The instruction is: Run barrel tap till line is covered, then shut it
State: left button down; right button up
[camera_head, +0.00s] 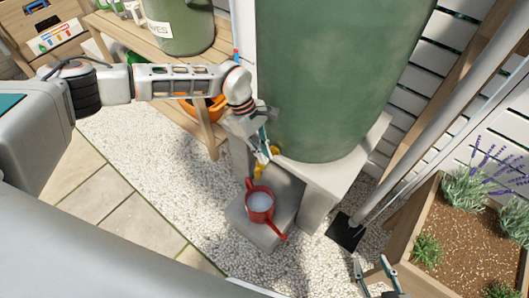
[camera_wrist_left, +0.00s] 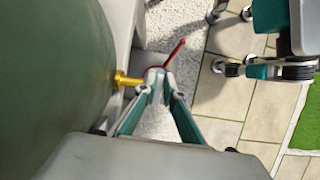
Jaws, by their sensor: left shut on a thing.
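The green barrel (camera_head: 330,75) stands on a grey stand, with a brass-yellow tap (camera_head: 259,170) low on its front. My left gripper (camera_head: 265,152) is at the tap, shut on its handle; the fingers hide most of the handle. In the left wrist view the fingertips (camera_wrist_left: 157,76) meet beside the brass tap (camera_wrist_left: 126,79). Below the tap a red pot (camera_head: 260,205) with a long handle stands on a low block, pale inside. I cannot make out a line in it or a water stream. My right gripper (camera_head: 374,268) is open and empty at the lower right.
A wooden bench (camera_head: 150,45) with a green container stands at the upper left. White gravel (camera_head: 170,165) lies open left of the pot.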

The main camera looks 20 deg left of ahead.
dwell(0.4)
pick_arm(q)
jog(key=c, duration=2.1)
grip_release()
jog(key=shift+c, duration=0.2)
jog(key=v, duration=1.2)
jog(key=shift+d, duration=0.1)
